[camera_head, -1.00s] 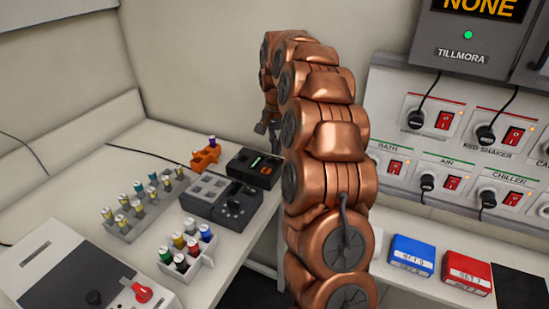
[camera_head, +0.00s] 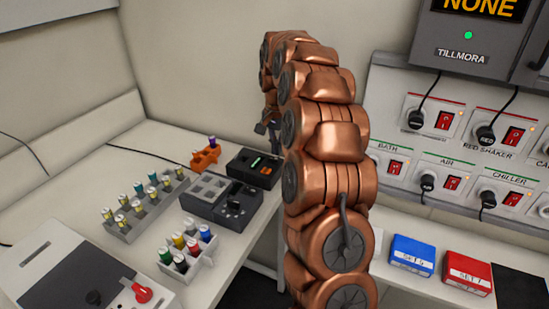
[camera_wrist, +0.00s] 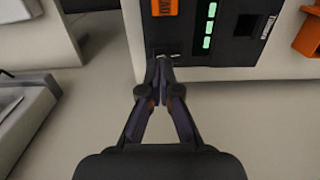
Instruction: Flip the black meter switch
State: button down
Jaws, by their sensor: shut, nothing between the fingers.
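The black meter (camera_head: 255,168) with a lit green display sits on the bench, left of my arm in the head view. In the wrist view the meter (camera_wrist: 237,48) is at the top, with lit green bars and a small orange label beside them. My gripper (camera_wrist: 161,60) is shut and empty, its fingertips at the meter's near left edge in that view. Whether they touch it I cannot tell. A small pale mark shows just beyond the tips, and the switch is not clear. In the head view my gripper (camera_head: 269,125) is partly hidden by my arm.
A grey device with a knob (camera_head: 222,200) stands close in front of the meter. An orange holder (camera_head: 205,158), a rack of several vials (camera_head: 122,232) and a white rack with coloured caps (camera_head: 203,262) are nearby. A socket panel (camera_head: 450,130) is at right.

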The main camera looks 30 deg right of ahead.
aim_at(276, 158)
jog(key=shift+f+b, duration=0.55)
jog(key=shift+f, duration=0.65)
dwell(0.7)
jog(key=shift+r+p, duration=0.75)
jog(key=shift+r, duration=2.75)
